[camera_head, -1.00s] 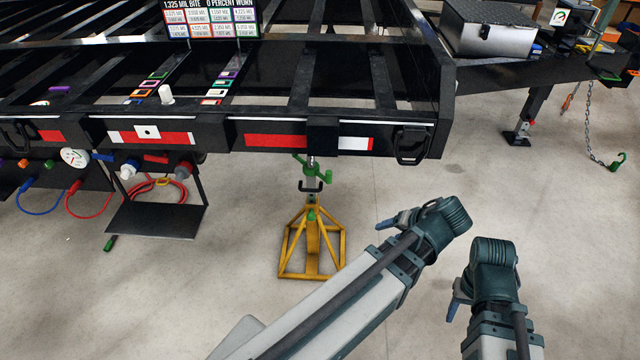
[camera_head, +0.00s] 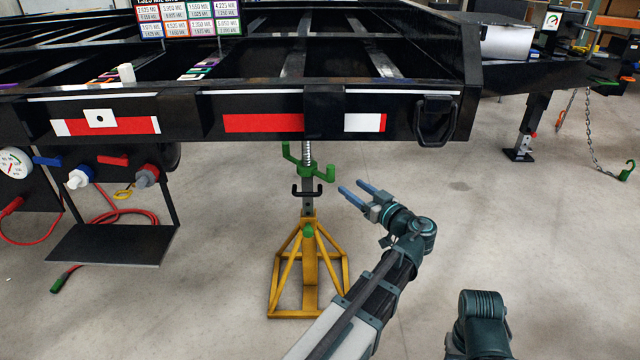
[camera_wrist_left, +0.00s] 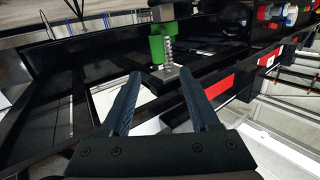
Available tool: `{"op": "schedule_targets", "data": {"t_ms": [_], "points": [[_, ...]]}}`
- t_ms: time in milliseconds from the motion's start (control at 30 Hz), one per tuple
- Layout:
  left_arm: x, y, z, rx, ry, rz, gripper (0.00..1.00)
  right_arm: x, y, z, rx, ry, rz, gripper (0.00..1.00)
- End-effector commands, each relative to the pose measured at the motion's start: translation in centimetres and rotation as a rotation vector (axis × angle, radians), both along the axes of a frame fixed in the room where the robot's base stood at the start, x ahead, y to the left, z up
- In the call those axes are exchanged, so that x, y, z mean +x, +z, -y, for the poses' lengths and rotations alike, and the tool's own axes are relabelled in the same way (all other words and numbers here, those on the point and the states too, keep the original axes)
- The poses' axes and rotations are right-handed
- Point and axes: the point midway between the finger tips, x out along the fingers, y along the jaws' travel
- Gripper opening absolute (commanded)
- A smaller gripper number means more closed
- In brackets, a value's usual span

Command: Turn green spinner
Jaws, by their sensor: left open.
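The green spinner (camera_head: 306,163) is a winged green nut on a threaded post, under the trailer's rear beam. It sits atop a yellow stand (camera_head: 308,285), with a black handle (camera_head: 306,190) just below it. My left gripper (camera_head: 352,190) is open and empty, to the right of the spinner and slightly lower, with its blue fingers pointing toward the post. In the left wrist view, green spinner parts (camera_wrist_left: 160,44) and the thread show beyond the open fingers (camera_wrist_left: 161,84), apart from them. My right gripper is out of view; only part of that arm shows at lower right.
The black trailer beam (camera_head: 250,100) with red and white strips runs just above the spinner. A hanging black ring (camera_head: 436,122) is to the right. A black shelf (camera_head: 105,245) with hoses is at left.

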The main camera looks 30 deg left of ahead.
Motion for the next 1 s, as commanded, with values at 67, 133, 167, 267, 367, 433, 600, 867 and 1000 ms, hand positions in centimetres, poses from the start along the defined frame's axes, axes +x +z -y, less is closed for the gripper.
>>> {"op": "schedule_targets", "data": {"t_ms": [67,133,167,267,367,433,600,867,1000], "points": [[0.4,-0.8,-0.2,0.016,-0.003,0.032,0.62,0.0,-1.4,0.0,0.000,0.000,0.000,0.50],[0.5,-0.7,-0.3,0.024,-0.005,0.049,0.62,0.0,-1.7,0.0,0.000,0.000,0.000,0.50],[0.5,-0.7,-0.3,0.027,-0.005,0.053,0.62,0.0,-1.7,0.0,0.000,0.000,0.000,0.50],[0.6,-0.5,-0.3,0.029,-0.006,0.060,0.62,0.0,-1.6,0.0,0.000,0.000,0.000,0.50],[0.7,-0.4,-0.5,0.028,-0.005,0.060,0.62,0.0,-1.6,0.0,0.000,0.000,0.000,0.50],[0.9,-0.4,-1.0,0.029,-0.004,0.059,0.62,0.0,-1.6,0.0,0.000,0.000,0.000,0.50],[2.1,-0.5,-3.5,0.029,-0.001,0.057,0.62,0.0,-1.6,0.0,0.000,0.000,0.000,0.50],[4.3,-0.5,-8.3,0.029,-0.001,0.057,0.62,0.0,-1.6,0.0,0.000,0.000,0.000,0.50],[5.3,-0.5,-10.4,0.028,-0.002,0.057,0.62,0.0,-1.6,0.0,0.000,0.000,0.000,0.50]]}}
